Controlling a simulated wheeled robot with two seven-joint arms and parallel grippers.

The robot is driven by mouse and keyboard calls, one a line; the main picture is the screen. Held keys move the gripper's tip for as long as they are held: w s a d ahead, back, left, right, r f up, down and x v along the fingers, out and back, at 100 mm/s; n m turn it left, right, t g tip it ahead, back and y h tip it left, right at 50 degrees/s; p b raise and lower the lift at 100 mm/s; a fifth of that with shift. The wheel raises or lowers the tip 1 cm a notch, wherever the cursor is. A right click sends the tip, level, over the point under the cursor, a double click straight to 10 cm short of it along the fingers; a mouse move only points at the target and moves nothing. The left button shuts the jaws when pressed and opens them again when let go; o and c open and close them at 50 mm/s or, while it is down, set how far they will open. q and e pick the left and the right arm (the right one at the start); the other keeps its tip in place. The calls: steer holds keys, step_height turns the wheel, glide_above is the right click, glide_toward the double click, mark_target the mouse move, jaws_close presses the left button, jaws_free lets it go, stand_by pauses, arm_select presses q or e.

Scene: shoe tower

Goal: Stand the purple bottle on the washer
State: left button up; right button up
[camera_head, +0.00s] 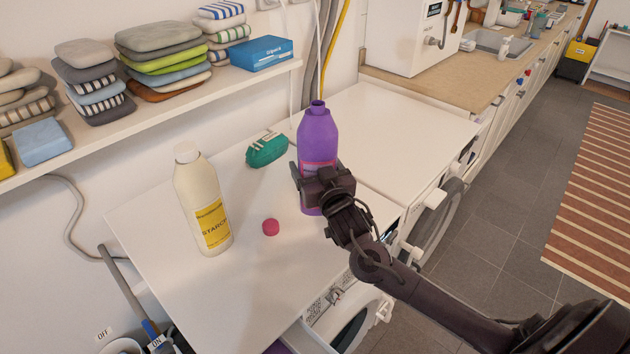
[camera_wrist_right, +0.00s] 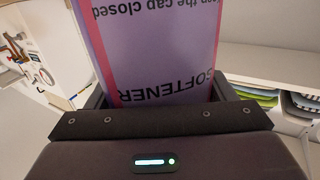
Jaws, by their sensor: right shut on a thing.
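The purple bottle (camera_head: 318,137) is upright and uncapped, with a pink label, at the right part of the near washer top (camera_head: 250,300). My right gripper (camera_head: 322,184) is shut around the bottle's lower body. In the right wrist view the bottle (camera_wrist_right: 158,50) fills the space between the fingers, its label reading "SOFTENER" upside down. My gripper and arm hide part of the bottle's lower body, and I cannot tell whether its base touches the washer top. My left gripper is not in view.
A white starch bottle (camera_head: 204,205) stands on the washer left of the purple bottle. A pink cap (camera_head: 270,227) and a green item (camera_head: 266,149) lie between them. A shelf (camera_head: 150,105) with folded cloths runs behind. The neighbouring white top (camera_head: 400,125) is clear.

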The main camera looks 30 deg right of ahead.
steer(key=shift+f, duration=2.35)
steer(key=o, duration=1.6)
steer(key=shift+s+f, duration=0.1)
steer(key=shift+o, duration=0.2)
steer(key=shift+s+a, duration=0.1)
steer(key=shift+s, duration=0.15)
steer(key=s+a+b, duration=0.1)
steer(key=s, duration=1)
steer(key=shift+s+a, duration=0.2)
steer(key=shift+a, duration=0.05)
